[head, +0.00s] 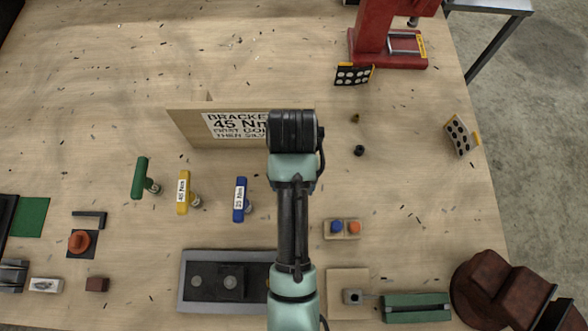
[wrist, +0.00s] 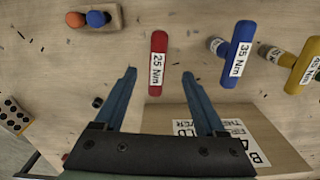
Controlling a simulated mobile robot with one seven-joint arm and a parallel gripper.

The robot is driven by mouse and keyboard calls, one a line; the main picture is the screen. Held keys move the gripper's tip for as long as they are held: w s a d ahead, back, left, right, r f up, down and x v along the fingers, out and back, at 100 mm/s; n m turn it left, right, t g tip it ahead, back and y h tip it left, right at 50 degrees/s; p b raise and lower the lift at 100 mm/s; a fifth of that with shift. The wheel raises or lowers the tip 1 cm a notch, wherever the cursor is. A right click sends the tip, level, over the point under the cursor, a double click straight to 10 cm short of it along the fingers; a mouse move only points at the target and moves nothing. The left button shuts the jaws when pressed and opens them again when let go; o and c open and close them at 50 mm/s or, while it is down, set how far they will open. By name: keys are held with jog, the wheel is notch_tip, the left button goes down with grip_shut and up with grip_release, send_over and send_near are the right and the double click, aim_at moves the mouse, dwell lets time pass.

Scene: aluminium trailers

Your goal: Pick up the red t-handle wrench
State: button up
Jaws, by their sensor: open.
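My gripper (wrist: 159,73) is open and empty, with one blue finger on each side of the red handle's near end. Whether the fingertips are level with the handle is hard to tell. In the head view my arm hides the red wrench and the gripper.
A wooden sign (head: 188,127) reading "BRACKET 45 Nm" stands close to my gripper. A green t-handle (head: 140,178) stands left of the yellow one (head: 183,192). A wooden block with blue and orange knobs (head: 342,229) lies right of my arm. The far table is mostly clear.

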notch_tip(320, 180, down, 3)
jog(key=shift+d+f, duration=0.1)
jog(key=shift+d, duration=0.05)
jog(key=shift+w+d+f+p, duration=0.1)
jog(key=shift+f+p, duration=0.8)
jog(key=shift+f, duration=1.8)
grip_shut()
